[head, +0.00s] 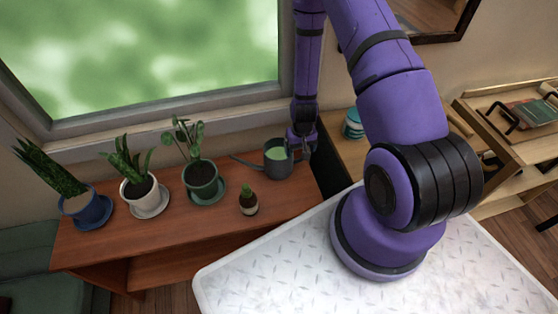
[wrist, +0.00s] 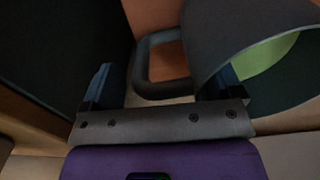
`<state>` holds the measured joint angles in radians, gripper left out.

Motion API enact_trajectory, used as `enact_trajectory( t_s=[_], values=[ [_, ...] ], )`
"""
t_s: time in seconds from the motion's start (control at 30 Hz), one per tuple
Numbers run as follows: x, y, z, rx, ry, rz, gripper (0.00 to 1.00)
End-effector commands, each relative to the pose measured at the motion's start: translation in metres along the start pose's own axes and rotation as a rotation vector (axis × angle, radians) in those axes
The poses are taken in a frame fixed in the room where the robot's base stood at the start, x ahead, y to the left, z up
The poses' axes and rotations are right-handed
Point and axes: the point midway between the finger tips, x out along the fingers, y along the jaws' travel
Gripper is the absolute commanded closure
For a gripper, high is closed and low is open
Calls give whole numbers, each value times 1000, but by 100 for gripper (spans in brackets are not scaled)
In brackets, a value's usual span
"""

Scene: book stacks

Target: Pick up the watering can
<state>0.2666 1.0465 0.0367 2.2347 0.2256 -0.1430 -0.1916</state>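The watering can (head: 276,168) is dark grey with a pale green inside. It stands at the right end of the reddish wooden bench, its spout pointing left. My gripper (head: 301,149) is at the can's right side, by its handle. In the wrist view the can's body (wrist: 232,35) fills the upper right, and its looped handle (wrist: 159,88) shows ahead, between the two spread fingers of my gripper (wrist: 158,82). The fingers are apart, with gaps on both sides of the handle. The right finger overlaps the can's body in that view; I cannot tell whether they touch.
On the bench (head: 160,240) stand a blue-potted plant (head: 82,207), a white-potted plant (head: 140,193), a green-potted plant (head: 203,182) and a small cactus (head: 249,203). A window (head: 150,50) is behind. A teal-and-white container (head: 352,125) stands right of my gripper.

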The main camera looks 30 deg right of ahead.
Motion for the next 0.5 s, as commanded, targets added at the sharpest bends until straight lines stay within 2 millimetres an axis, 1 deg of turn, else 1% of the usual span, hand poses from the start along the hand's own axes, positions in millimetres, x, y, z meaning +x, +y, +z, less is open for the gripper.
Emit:
enact_trajectory(
  t_s=[0.03, 0.07, 0.1, 0.17, 0.2, 0.27, 0.3, 0.33, 0.5],
  values=[
    [0, 0, 0, 0, 0, 0, 27],
    [0, 0, 0, 0, 0, 0, 34],
    [0, 0, 0, 0, 0, 0, 43],
    [0, 0, 0, 0, 0, 0, 57],
    [0, 0, 0, 0, 0, 0, 66],
    [0, 0, 0, 0, 0, 0, 80],
    [0, 0, 0, 0, 0, 0, 89],
    [0, 0, 0, 0, 0, 0, 92],
    [0, 0, 0, 0, 0, 0, 92]
  ],
)
